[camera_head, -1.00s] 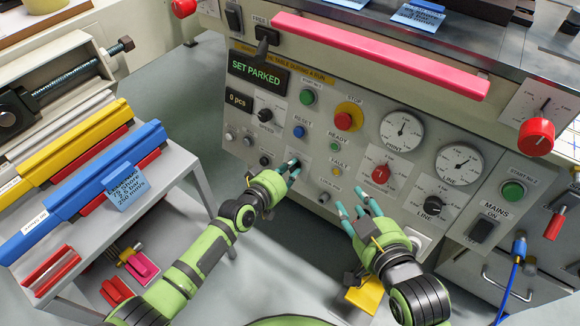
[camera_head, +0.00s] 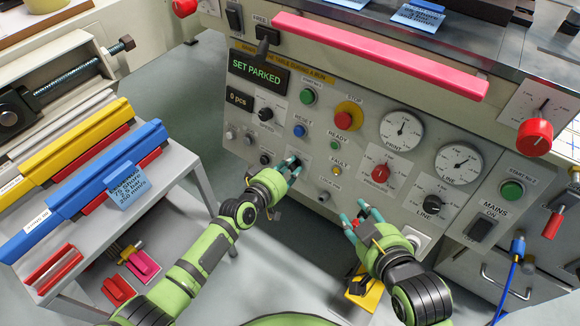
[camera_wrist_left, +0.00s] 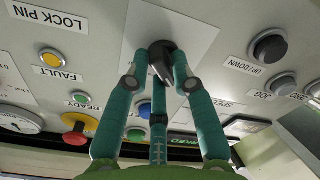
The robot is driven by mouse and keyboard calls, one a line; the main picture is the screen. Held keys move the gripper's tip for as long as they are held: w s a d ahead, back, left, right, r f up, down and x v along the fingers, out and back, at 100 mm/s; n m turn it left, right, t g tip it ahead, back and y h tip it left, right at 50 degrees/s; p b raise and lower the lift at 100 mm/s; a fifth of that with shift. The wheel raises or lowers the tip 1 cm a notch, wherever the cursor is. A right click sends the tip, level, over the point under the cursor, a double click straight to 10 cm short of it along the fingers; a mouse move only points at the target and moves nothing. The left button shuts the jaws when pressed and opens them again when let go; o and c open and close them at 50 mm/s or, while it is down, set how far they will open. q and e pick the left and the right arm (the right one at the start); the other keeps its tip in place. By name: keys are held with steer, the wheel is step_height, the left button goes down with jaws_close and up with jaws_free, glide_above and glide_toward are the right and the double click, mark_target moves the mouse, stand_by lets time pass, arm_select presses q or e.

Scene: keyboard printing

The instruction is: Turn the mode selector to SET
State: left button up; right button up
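The mode selector (camera_wrist_left: 162,58) is a black knob on a pale plate in the left wrist view. In the head view it is mostly hidden behind the fingertips of my left gripper (camera_head: 290,165). In the left wrist view the fingers of this gripper (camera_wrist_left: 160,62) stand on both sides of the knob and appear closed on it, with the third finger below it. I cannot read the position labels around it. My right gripper (camera_head: 360,211) is open and empty, in front of the panel's lower edge.
The display (camera_head: 257,71) reads SET PARKED. The blue reset button (camera_head: 299,131), yellow fault lamp (camera_head: 337,170) and lock pin (camera_head: 324,197) are close to the selector. A red emergency stop (camera_head: 347,118) is above. A grey rack with coloured bars (camera_head: 110,170) stands left.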

arm_select(q)
steer(key=shift+o, duration=0.4)
steer(key=v, duration=1.2)
steer(key=shift+s, duration=0.1)
stand_by(0.4)
